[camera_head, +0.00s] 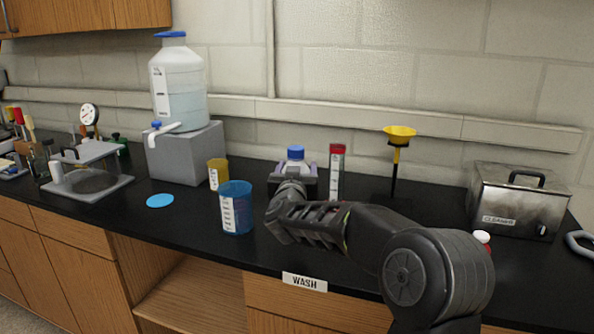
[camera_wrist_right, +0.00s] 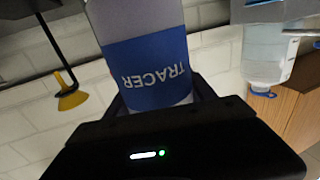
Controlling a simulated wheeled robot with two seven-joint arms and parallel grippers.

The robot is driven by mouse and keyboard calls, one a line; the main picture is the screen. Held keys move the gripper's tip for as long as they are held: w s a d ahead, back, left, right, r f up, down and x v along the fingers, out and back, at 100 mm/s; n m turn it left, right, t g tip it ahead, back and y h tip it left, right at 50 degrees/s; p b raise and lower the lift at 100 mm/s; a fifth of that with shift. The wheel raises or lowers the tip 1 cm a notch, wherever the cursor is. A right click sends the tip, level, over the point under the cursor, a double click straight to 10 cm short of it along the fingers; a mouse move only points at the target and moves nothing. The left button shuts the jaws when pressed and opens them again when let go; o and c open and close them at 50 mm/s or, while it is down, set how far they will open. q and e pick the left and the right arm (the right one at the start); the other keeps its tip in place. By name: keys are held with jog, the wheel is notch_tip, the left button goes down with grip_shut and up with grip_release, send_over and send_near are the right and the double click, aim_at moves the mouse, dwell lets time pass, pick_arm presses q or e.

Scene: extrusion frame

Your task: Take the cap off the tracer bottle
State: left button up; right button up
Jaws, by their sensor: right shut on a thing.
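The tracer bottle has a white shoulder and a blue cap (camera_head: 295,152), and stands upright on the black bench in the head view. My right gripper (camera_head: 293,180) reaches it from the front and hides its lower body. In the upside-down right wrist view, the blue surface marked TRACER (camera_wrist_right: 155,72) sits between my right fingers (camera_wrist_right: 160,98), which are shut on the bottle. The cap shows above the gripper in the head view; I cannot make it out in the wrist view. My left gripper is out of view.
A blue cup (camera_head: 236,208) and a yellow cup (camera_head: 217,173) stand left of the gripper. A red-capped tube (camera_head: 337,172) and a yellow funnel on a stand (camera_head: 399,135) stand right. A metal cleaner box (camera_head: 512,205) is farther right. A blue disc (camera_head: 160,200) lies left.

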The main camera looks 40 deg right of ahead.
jog(key=shift+r, duration=0.1)
jog(key=o, duration=1.1)
grip_shut()
